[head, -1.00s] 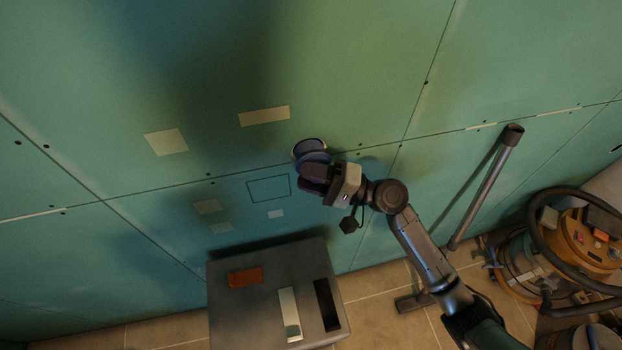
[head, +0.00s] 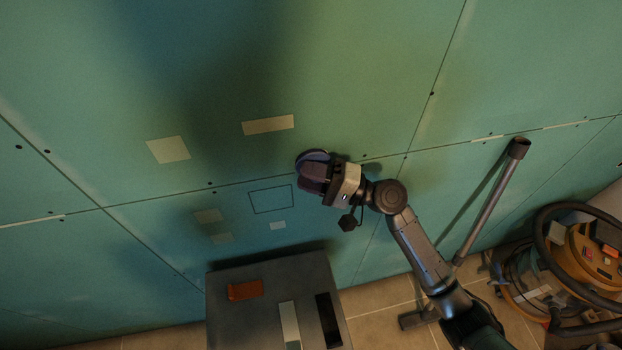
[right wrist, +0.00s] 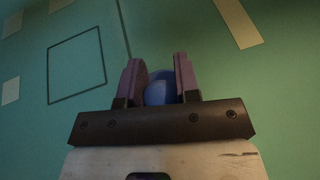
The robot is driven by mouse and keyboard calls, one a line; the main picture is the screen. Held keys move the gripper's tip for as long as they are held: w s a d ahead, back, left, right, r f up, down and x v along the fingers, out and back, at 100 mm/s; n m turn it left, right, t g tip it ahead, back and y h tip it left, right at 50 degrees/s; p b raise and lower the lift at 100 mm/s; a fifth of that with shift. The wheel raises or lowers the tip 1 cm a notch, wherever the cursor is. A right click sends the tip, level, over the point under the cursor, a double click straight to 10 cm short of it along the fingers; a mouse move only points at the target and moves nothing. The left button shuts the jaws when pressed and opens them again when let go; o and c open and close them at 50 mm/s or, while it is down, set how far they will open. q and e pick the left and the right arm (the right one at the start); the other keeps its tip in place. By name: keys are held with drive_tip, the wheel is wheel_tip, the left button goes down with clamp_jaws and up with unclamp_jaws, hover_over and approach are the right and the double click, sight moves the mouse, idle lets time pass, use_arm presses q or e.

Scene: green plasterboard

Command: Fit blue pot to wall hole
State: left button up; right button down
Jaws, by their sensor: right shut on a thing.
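The blue pot (head: 310,156) is a round, dark blue piece at the green wall (head: 380,90), just above a horizontal board seam. My right gripper (head: 314,176) is shut on the blue pot and holds it against or very close to the wall. The blue pot (right wrist: 160,93) also shows between the two purple-grey fingers of my right gripper (right wrist: 159,76) in the right wrist view. The wall hole is not visible; I cannot tell whether the pot is inside it. My left gripper is not in view.
A dark grey box (head: 262,320) with a red-brown block (head: 245,290) on it stands below, left of my right arm. A black outlined rectangle (head: 271,199) is drawn on the wall. A grey tube (head: 492,202) leans at the right, near an orange vacuum cleaner (head: 590,250).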

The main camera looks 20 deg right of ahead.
drive_tip(key=shift+w, duration=0.45)
drive_tip(key=c, duration=0.8)
unclamp_jaws()
drive_tip(key=shift+d, duration=0.15)
drive_tip(key=shift+s+d+f+b, duration=0.1)
drive_tip(key=shift+d+f+b, duration=0.05)
drive_tip(key=shift+d+b, duration=0.15)
drive_tip(key=shift+b+v, duration=1.5)
drive_tip(key=shift+v, duration=4.95)
